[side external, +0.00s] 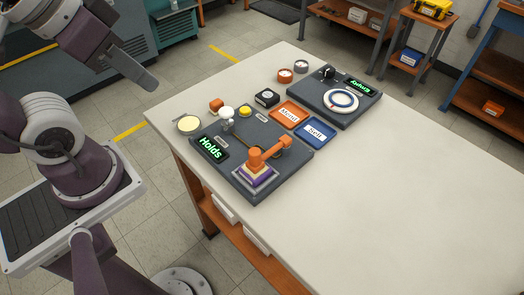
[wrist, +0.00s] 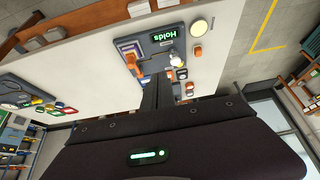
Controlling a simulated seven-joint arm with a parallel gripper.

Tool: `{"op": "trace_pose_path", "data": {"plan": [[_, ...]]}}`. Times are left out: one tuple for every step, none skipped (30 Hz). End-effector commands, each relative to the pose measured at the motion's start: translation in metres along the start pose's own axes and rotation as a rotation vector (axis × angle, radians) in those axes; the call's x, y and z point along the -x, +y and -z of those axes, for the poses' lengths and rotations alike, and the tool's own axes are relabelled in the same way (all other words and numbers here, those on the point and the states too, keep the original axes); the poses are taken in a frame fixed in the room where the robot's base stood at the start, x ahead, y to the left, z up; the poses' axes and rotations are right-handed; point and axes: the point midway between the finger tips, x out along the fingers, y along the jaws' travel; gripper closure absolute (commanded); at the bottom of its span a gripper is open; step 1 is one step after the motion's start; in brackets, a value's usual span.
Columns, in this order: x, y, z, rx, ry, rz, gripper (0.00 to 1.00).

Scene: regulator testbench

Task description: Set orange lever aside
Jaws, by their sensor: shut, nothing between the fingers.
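The orange lever (side external: 268,152) sits on a pale-and-purple square base on the near dark grey board (side external: 285,173). A green-lit display (side external: 209,149) on that board reads "Holds". The lever also shows in the wrist view (wrist: 131,62), at the board's lower edge there. My gripper (side external: 146,81) is at the upper left in the side view, high and well apart from the lever. Its fingers are shut and empty. In the wrist view the fingers (wrist: 157,93) point toward the board. The lever's lower end is partly hidden by its own arm.
A second board (side external: 325,112) with a white-and-blue ring and an "Empty" display stands behind. An orange tray (side external: 287,115) and a blue tray (side external: 315,131) lie between. Several small parts stand at the table's left end. The right of the table (side external: 410,200) is clear.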

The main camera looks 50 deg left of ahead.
Motion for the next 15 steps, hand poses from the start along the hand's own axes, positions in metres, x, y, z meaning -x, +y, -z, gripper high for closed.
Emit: {"op": "trace_pose_path", "data": {"plan": [[0.0,0.0,0.0,0.0,0.0,0.0,1.0],[0.0,0.0,0.0,0.0,0.0,0.0,1.0],[0.0,0.0,0.0,0.0,0.0,0.0,1.0],[0.0,0.0,0.0,0.0,0.0,0.0,1.0],[0.0,0.0,0.0,0.0,0.0,0.0,1.0],[0.0,0.0,0.0,0.0,0.0,0.0,1.0],[0.0,0.0,0.0,0.0,0.0,0.0,1.0],[0.0,0.0,0.0,0.0,0.0,0.0,1.0],[0.0,0.0,0.0,0.0,0.0,0.0,1.0],[0.0,0.0,0.0,0.0,0.0,0.0,1.0],[0.0,0.0,0.0,0.0,0.0,0.0,0.98],[0.0,0.0,0.0,0.002,-0.002,0.0,0.9],[-0.001,0.001,0.002,0.008,-0.007,-0.003,0.84],[-0.003,0.002,0.005,0.019,-0.019,-0.007,0.78],[-0.006,0.005,0.01,0.046,-0.045,-0.015,0.71]]}}
